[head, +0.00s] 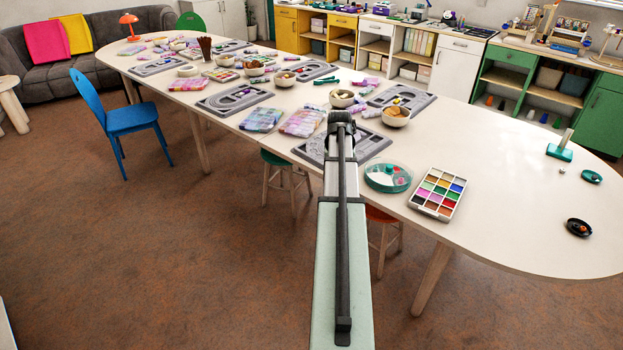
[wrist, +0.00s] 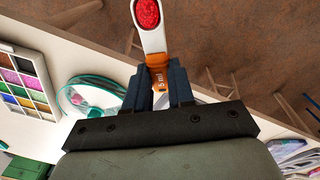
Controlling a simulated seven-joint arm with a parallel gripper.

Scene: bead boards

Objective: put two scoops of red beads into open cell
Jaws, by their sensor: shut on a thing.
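My gripper (wrist: 159,72) is shut on the orange handle of a scoop (wrist: 152,38) in the wrist view. The scoop's bowl is filled with red beads (wrist: 146,13). The handle carries a "5 ml" mark. A round, teal-rimmed divided container (head: 388,177) stands on the table; part of it shows left of the gripper in the wrist view (wrist: 98,95). Which of its cells is open I cannot tell. A white bead box (head: 438,194) with several coloured cells lies to its right; it also shows in the wrist view (wrist: 20,80). My arm hides the gripper and scoop in the head view.
A grey bead board (head: 374,143) lies behind my arm, partly hidden. Bowls, including one of beads (head: 396,115), stand beyond it. A teal stand (head: 559,152) and a small dark dish (head: 578,227) are at the right. The table between box and dish is clear.

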